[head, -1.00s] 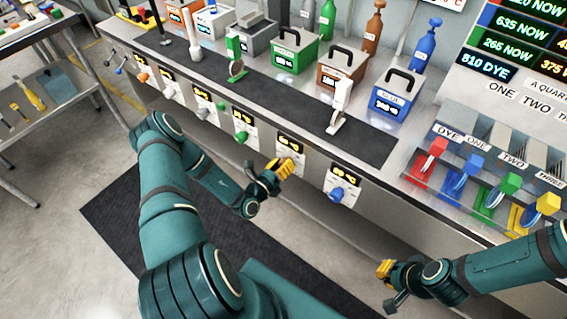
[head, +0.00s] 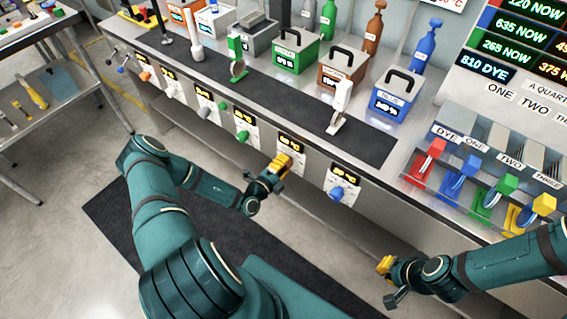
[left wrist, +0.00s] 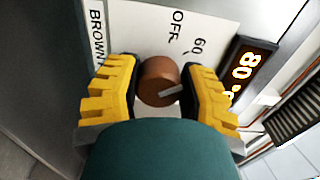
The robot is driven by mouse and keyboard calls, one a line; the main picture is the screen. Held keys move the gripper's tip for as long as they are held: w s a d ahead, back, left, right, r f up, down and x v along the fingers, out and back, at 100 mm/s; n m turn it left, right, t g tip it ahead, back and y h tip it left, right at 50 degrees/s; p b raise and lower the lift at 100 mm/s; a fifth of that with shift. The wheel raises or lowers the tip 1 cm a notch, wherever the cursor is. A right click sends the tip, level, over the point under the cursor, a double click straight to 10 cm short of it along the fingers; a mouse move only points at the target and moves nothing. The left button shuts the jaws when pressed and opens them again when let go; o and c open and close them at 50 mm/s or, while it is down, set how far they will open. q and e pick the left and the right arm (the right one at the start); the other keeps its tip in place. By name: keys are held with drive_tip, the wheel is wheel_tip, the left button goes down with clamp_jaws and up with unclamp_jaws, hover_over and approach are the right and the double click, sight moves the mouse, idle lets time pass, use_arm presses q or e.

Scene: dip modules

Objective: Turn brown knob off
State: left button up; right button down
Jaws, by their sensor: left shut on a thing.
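The brown knob (left wrist: 159,82) is a round brown dial on a white plate marked BROWN, OFF and 60. A pale pointer line on it slants toward the 80 display (left wrist: 245,77) beside the plate. My left gripper (left wrist: 160,92) has its yellow fingers on both sides of the knob, shut on it. In the head view my left gripper (head: 276,171) is at the bench's front panel, below a lit display (head: 291,143), and covers the knob. My right gripper (head: 385,266) hangs clear of the panel at the lower right; whether it is open is unclear.
A blue knob (head: 338,194) is just right of my left gripper and a green knob (head: 242,136) is to its left. The brown vat (head: 337,79) and blue vat (head: 390,103) stand on the bench above. Coloured levers (head: 463,164) are at the right.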

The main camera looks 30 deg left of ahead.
use_arm(q)
drive_tip(key=n, duration=0.4)
drive_tip(key=shift+n, duration=0.3)
drive_tip(key=n, duration=0.4)
drive_tip(key=shift+d+f, duration=0.1)
drive_tip(key=shift+w, duration=0.1)
drive_tip(key=o, duration=1.2)
